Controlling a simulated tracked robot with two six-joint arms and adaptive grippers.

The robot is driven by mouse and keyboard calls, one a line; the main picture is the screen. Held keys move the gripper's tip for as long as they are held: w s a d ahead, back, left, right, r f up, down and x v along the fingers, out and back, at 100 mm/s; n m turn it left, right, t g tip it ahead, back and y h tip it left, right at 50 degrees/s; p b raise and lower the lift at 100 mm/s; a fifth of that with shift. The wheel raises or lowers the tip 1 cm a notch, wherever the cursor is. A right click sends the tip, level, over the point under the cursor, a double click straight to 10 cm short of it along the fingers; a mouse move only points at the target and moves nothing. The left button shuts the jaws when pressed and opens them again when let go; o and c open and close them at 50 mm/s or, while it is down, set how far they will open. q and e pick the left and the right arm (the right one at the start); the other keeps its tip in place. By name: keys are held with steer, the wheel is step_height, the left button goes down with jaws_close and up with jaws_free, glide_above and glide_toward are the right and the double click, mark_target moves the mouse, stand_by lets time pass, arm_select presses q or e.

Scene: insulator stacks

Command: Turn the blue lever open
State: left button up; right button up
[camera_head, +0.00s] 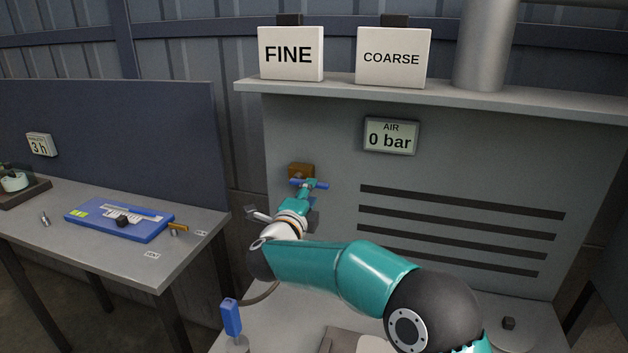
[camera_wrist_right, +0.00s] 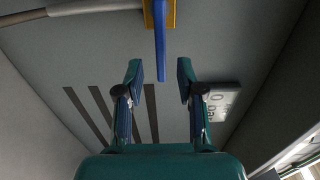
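The blue lever (camera_head: 322,185) is on a brass-coloured valve body (camera_head: 300,170) on the grey panel, below and left of the air display. It lies roughly crosswise in the head view, partly hidden by my gripper. My right gripper (camera_head: 307,191) is right in front of it. My left gripper is not in view.
The air display (camera_head: 391,136) reads 0 bar. FINE (camera_head: 290,53) and COARSE (camera_head: 391,57) signs stand on the ledge above. A blue upright piece (camera_head: 231,317) stands on the bench. A side table (camera_head: 195,245) at left holds a blue tray (camera_head: 120,220).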

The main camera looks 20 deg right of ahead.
steer(key=shift+p+x, duration=0.55)
steer(key=shift+x, duration=1.85)
jaws_close()
steer(key=shift+f, duration=0.1)
